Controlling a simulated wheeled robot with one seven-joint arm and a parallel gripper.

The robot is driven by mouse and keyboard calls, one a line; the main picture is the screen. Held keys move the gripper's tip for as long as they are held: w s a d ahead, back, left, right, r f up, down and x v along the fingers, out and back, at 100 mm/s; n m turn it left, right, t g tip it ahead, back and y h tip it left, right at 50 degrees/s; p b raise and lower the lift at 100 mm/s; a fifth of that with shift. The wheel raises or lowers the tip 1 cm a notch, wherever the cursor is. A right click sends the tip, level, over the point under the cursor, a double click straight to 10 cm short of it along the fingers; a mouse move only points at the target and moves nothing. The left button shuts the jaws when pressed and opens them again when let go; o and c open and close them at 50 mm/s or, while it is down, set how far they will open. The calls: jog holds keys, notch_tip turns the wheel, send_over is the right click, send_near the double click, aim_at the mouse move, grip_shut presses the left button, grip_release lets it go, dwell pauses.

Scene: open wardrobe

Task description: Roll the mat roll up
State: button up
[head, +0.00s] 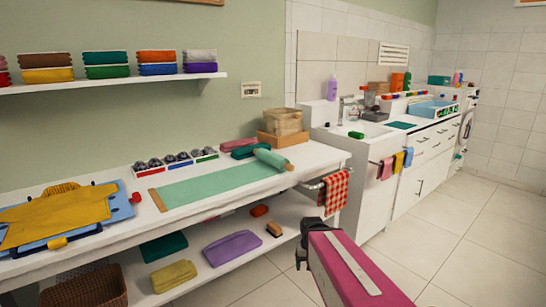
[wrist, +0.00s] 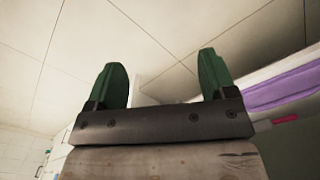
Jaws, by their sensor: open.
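The green mat (head: 205,184) lies mostly flat along the white table in the head view. Its right end is wound into a roll (head: 271,159), with a light wooden end showing. A wooden strip (head: 157,200) edges its left end. My gripper (head: 302,260) is in front of the table, below its top and apart from the mat. In the wrist view my gripper (wrist: 164,85) has its two green fingers wide apart with nothing between them. The mat is not in the wrist view.
A yellow garment (head: 60,218) on a blue board lies left of the mat. A tray of dark balls (head: 175,162) sits behind it. Wooden boxes (head: 283,138) stand behind the roll. A checked towel (head: 334,192) hangs at the table's right end. Folded cloths (head: 231,247) lie on the lower shelf.

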jog(key=shift+n+t, duration=0.6)
jog(key=shift+n, duration=0.1)
jog(key=w+r, duration=0.1)
jog(key=w, duration=0.1)
jog(key=w+r, duration=0.2)
jog(key=w, duration=0.1)
jog(key=w+r, duration=0.2)
jog(key=shift+w+a+r, duration=0.2)
jog(key=shift+w+a, duration=0.05)
jog(key=shift+a, duration=0.05)
jog(key=shift+c, duration=1.2)
jog(key=n+t, duration=0.4)
jog(key=n, duration=0.2)
send_near(290, 165)
jog(key=shift+y, duration=0.4)
jog(key=x, duration=0.7)
jog(key=d+x, duration=0.1)
jog(key=x, duration=0.2)
jog(key=shift+f, duration=0.2)
grip_shut()
jog(key=s+a, duration=0.9)
jog(key=a, duration=0.5)
jog(key=s+a, duration=1)
jog(key=a, duration=0.5)
jog(key=s+a, duration=1)
jog(key=a, duration=0.4)
jog(key=shift+s+a, duration=0.15)
jog(key=shift+a, duration=0.15)
grip_release()
